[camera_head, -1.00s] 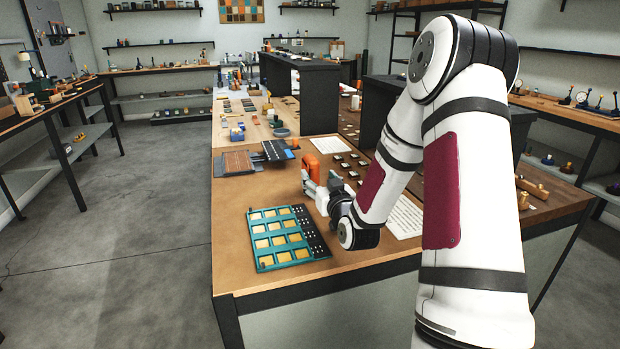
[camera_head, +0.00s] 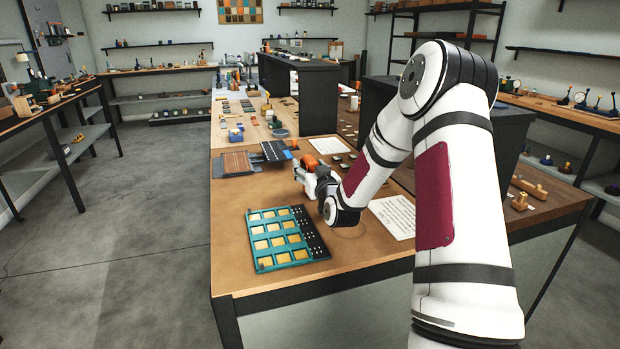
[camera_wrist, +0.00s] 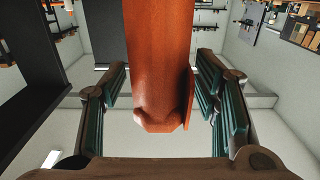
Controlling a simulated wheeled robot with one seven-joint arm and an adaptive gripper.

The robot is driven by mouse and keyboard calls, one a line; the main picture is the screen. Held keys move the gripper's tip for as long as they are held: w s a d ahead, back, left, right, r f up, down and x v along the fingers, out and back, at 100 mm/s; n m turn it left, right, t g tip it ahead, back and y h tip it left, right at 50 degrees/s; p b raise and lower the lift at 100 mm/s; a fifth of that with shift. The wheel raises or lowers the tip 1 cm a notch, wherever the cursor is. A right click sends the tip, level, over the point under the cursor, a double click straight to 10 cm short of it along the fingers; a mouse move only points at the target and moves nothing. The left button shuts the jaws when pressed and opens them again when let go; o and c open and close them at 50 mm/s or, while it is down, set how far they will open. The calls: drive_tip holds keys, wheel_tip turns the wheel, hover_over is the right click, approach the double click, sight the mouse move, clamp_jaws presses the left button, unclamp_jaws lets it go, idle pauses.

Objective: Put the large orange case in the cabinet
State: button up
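My gripper (camera_head: 309,172) is over the near workbench. In the wrist view, a large orange case (camera_wrist: 158,70) stands between the two dark green finger pads, which close on its sides. The lower end of the case is visible; its other end runs out of the top of the picture. In the head view the orange case (camera_head: 326,145) shows just beyond my gripper, partly hidden by it. A black, box-shaped unit (camera_head: 306,95) stands on the bench behind, possibly the cabinet.
A teal tray (camera_head: 262,262) with yellow squares lies at the bench's front left. A white printed sheet (camera_head: 393,216) lies right of my gripper. A brown and grey panel (camera_head: 236,163) lies behind left. A second black unit stands behind my arm.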

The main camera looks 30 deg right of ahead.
drive_tip(key=c, duration=1.1)
drive_tip(key=shift+r, duration=0.15)
drive_tip(key=shift+c, duration=0.2)
